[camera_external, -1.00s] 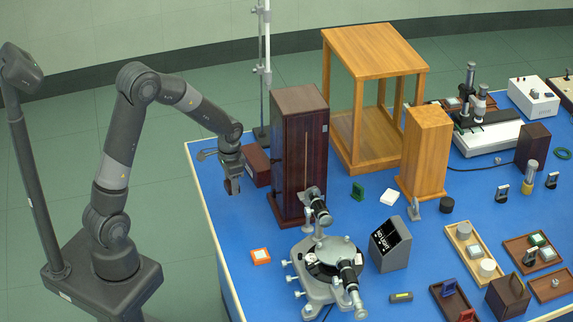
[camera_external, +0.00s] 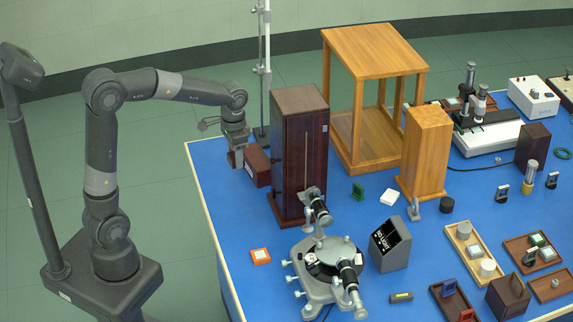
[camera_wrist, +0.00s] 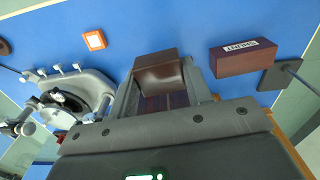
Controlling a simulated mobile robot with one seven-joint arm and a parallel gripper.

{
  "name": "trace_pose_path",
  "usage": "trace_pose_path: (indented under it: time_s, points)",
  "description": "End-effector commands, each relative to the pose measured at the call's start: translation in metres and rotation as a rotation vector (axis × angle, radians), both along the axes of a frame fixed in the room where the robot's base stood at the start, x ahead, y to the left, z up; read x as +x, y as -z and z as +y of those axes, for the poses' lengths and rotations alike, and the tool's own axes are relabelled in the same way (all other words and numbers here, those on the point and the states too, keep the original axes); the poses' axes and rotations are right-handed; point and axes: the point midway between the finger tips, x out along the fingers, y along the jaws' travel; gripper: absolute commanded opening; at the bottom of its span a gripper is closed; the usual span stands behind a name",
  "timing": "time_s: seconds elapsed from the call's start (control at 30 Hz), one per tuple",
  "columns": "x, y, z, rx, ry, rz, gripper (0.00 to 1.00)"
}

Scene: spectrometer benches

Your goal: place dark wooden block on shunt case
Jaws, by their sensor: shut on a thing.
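The dark wooden block (camera_wrist: 158,72) is brown and sits between the two fingers of my gripper (camera_wrist: 160,88) in the wrist view. My gripper is shut on it. In the external view my gripper (camera_external: 236,160) points down at the table's left edge, just left of the shunt case (camera_external: 257,166); the held block is hard to make out there. The shunt case is a reddish-brown box with a white label; it also shows in the wrist view (camera_wrist: 232,63), to the right of the block with a gap of blue table between them in the picture.
A tall dark wooden cabinet (camera_external: 300,150) stands right of the shunt case. A stand with a pale vertical rod (camera_external: 266,70) rises behind the case. An orange-framed tile (camera_external: 261,256) and a grey spectrometer (camera_external: 325,262) sit nearer the front. Blue table between the case and the tile is clear.

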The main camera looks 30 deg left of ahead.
Motion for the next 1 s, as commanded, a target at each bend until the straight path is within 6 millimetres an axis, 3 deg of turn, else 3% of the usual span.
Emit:
trace_pose_path:
  time_s: [0.37, 0.7, 0.9, 0.97, 1.0]
  points:
    - [0.087, -0.003, 0.010, -0.004, 0.037, 0.006, 0.23]
    - [0.192, 0.000, 0.045, -0.003, 0.089, 0.004, 0.23]
    - [0.229, 0.005, 0.065, 0.001, 0.110, 0.003, 0.23]
    - [0.237, 0.006, 0.070, 0.002, 0.115, 0.003, 0.23]
    - [0.236, 0.016, 0.069, 0.003, 0.117, 0.007, 0.23]
